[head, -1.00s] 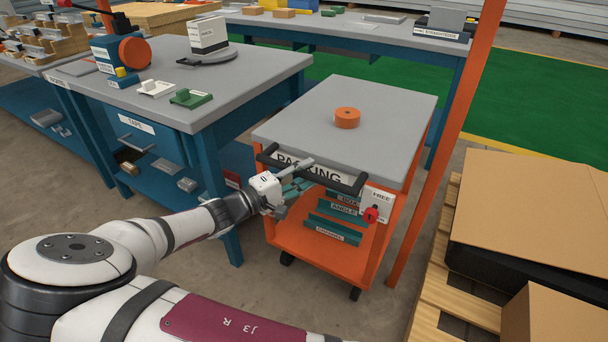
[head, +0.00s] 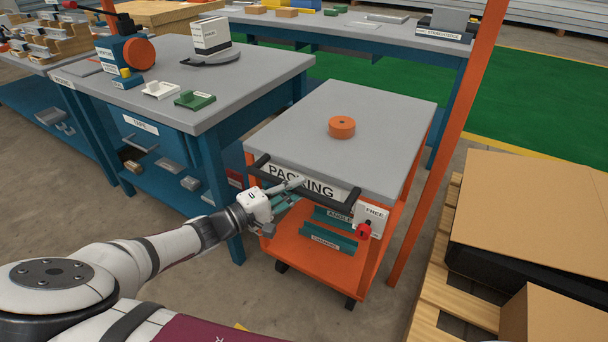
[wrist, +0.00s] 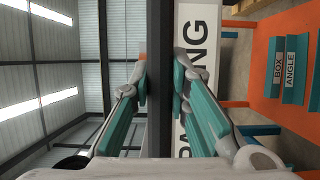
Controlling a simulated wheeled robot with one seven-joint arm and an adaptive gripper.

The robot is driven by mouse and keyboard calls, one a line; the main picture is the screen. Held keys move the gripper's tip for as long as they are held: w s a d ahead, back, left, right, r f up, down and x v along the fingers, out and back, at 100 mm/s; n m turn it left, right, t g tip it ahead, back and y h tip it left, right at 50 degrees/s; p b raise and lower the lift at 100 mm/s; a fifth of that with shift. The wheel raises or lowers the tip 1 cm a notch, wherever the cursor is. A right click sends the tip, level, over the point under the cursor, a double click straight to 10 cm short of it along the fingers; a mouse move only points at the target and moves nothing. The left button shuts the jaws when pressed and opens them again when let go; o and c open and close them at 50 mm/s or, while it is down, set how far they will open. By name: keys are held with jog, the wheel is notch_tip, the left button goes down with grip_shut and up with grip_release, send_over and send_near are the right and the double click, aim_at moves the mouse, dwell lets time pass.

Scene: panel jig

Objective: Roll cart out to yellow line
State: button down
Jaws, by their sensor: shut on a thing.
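The orange cart (head: 300,240) has a grey top (head: 340,130) and a "PACKING" label (head: 318,186) on its near side. A black handle bar (head: 320,195) runs across that side. My gripper (head: 292,187) is at the left half of the handle. In the wrist view my gripper (wrist: 160,80) has its two fingers on either side of the dark bar (wrist: 160,30), shut on it. A yellow line (head: 500,146) runs along the edge of the green floor behind the cart. A small yellow mark (head: 241,327) shows on the floor at the bottom, mostly hidden by my arm.
An orange roll (head: 341,126) lies on the cart top. A box with a "FREE" label and red knob (head: 363,230) hangs at the handle's right end. A blue workbench (head: 215,170) stands close left. An orange post (head: 440,150) and a pallet (head: 440,290) with cartons stand right.

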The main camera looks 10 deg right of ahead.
jog(key=s+a+p, duration=0.4)
jog(key=s+a, duration=1.2)
jog(key=s, duration=0.2)
jog(key=shift+s+a, duration=0.2)
jog(key=shift+s, duration=0.1)
jog(key=c, duration=1.5)
grip_release()
jog(key=shift+a, duration=0.1)
jog(key=v, duration=1.2)
